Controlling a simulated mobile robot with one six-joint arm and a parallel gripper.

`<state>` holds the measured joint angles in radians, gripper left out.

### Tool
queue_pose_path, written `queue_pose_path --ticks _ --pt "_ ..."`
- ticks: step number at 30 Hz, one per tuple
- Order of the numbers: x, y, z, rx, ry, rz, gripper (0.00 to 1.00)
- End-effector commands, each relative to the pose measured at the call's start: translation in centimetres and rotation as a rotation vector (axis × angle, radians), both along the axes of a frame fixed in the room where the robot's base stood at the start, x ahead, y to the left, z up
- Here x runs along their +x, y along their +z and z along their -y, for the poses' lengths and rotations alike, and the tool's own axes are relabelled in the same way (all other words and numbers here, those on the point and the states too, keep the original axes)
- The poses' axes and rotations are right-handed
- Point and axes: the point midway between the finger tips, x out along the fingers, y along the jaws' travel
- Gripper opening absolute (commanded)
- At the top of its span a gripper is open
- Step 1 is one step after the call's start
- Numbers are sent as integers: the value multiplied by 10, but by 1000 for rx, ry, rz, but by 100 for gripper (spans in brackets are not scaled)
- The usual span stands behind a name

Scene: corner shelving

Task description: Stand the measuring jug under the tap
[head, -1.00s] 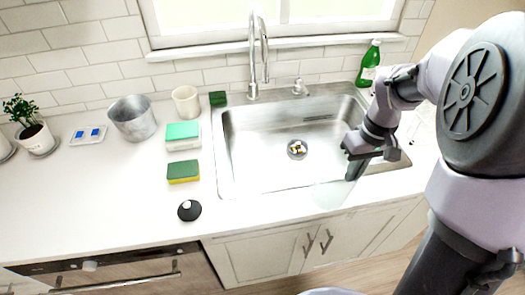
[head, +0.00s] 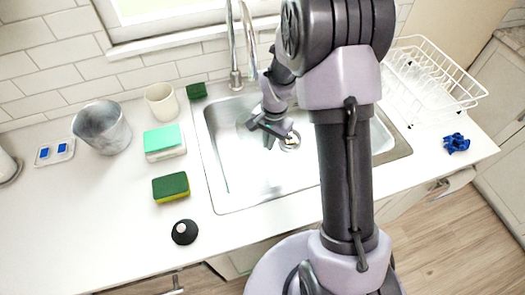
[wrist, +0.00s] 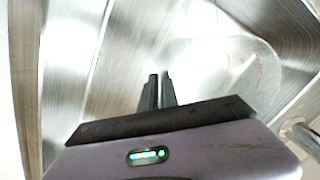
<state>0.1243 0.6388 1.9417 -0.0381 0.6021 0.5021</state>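The measuring jug (wrist: 262,72) is clear, with faint red marks, and shows in the wrist view just beyond and to the right of my fingers. My gripper (wrist: 160,78) has its two dark fingers close together with a narrow gap, apparently shut on the jug's clear edge or handle; the exact contact is hard to see. In the head view my gripper (head: 256,128) is over the left part of the sink (head: 235,185), and the jug cannot be made out there. The chrome tap (head: 235,60) rises behind the sink, its spout partly beside my arm.
Left of the sink stand a metal pot (head: 103,128), a cream cup (head: 160,103), sponges (head: 171,187) and a black stopper-like item (head: 185,232). A white dish rack (head: 432,85) and a blue cloth (head: 456,143) are on the right. My arm hides part of the sink.

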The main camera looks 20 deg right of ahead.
Motion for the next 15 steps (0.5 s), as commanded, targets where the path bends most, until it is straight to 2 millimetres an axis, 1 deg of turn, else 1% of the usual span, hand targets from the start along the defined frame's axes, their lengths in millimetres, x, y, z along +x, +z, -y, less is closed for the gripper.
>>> queue_pose_path --ticks 6,7,12,15 --pt "0 -39 0 0 0 -1 0" --pt "0 -42 0 0 1 0 0" --pt "1 -40 0 -1 2 2 0" --pt "0 -42 0 0 2 2 0"
